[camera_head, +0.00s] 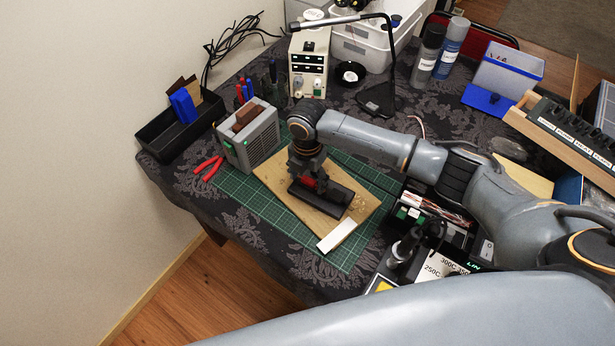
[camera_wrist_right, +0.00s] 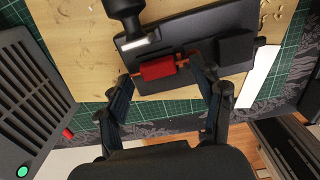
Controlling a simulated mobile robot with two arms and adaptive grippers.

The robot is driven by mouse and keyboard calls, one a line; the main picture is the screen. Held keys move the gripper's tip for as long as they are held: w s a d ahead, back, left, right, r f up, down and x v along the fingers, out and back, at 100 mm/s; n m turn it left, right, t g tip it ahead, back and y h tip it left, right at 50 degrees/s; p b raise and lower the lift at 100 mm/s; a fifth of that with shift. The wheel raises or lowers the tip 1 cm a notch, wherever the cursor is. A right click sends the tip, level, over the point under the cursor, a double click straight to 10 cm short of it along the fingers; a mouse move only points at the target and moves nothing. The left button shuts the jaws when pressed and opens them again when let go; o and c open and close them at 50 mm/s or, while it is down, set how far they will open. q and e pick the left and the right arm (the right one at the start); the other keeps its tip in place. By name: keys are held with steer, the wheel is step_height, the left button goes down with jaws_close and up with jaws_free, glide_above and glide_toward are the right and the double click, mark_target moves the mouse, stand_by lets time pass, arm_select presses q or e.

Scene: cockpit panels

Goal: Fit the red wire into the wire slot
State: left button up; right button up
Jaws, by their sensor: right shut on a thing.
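The red wire (camera_wrist_right: 158,70) is a short red piece with copper-coloured ends. It lies crosswise between the two fingertips of my right gripper (camera_wrist_right: 162,73), one finger at each end. In the head view the wire (camera_head: 309,183) shows as a red spot under my right gripper (camera_head: 306,176), which points down. The wire is at the black fixture (camera_wrist_right: 190,33), over its near edge in the wrist view. The fixture (camera_head: 328,201) lies on a wooden board. The wire slot itself is not clear, and I cannot tell whether the wire touches it. My left gripper is out of view.
The wooden board (camera_head: 268,177) lies on a green cutting mat (camera_head: 233,190). A white strip (camera_head: 337,235) lies at its near corner. Left are a grey vented box (camera_head: 252,140) and red-handled pliers (camera_head: 208,168). A lamp base (camera_head: 376,99) and a power supply (camera_head: 308,65) stand behind.

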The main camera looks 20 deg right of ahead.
mark_target(307, 182)
steer(key=shift+f, duration=0.1)
steer(key=o, duration=0.9)
step_height(307, 182, up, 12)
steer(key=shift+r+b, duration=0.15)
steer(key=shift+b, duration=0.35)
